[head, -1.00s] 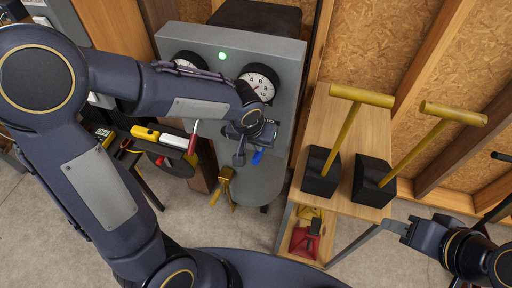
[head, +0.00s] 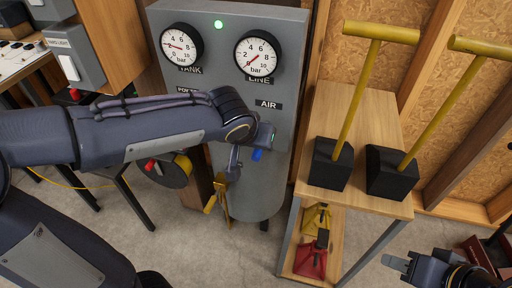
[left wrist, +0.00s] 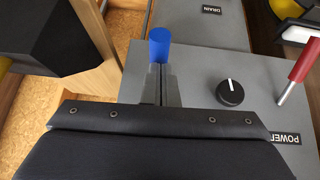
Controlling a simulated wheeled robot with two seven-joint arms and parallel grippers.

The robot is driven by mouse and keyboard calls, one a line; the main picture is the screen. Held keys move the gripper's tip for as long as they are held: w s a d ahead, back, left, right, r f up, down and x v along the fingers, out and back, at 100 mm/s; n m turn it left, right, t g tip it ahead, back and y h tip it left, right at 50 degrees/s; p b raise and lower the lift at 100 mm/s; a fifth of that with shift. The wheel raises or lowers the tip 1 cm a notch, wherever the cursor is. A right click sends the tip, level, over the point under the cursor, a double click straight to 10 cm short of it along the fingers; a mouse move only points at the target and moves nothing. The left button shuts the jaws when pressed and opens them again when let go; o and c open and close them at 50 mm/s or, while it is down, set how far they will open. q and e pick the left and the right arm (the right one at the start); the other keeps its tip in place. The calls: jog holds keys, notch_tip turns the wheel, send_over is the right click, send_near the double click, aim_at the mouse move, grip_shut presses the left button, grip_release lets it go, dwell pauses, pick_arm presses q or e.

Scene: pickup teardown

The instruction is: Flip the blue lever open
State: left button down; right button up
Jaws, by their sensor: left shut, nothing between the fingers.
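The blue lever (head: 257,155) is on the lower part of the grey gauge panel (head: 285,60), under the AIR label. In the left wrist view its blue end (left wrist: 160,43) stands just beyond my fingertips. My left gripper (left wrist: 161,68) is shut and empty, its fingers together and pointing at the blue end. I cannot tell if they touch it. In the head view my left wrist covers part of the panel around the lever, so its base is hidden. My right gripper (head: 393,263) is at the lower right, away from the panel; its finger gap is unclear.
A black knob (left wrist: 230,93) and a red-handled lever (left wrist: 302,66) sit right of the blue lever in the wrist view. A wooden stand (head: 375,115) with yellow-handled tools is on the right.

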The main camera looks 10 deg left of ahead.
aim_at(255, 157)
pick_arm(q)
jog(key=shift+s+f+t+b, duration=0.1)
jog(key=shift+f+t+b, duration=2.4)
jog(key=shift+b, duration=6.25)
jog(key=shift+f+b, duration=0.35)
jog(key=shift+b, duration=0.6)
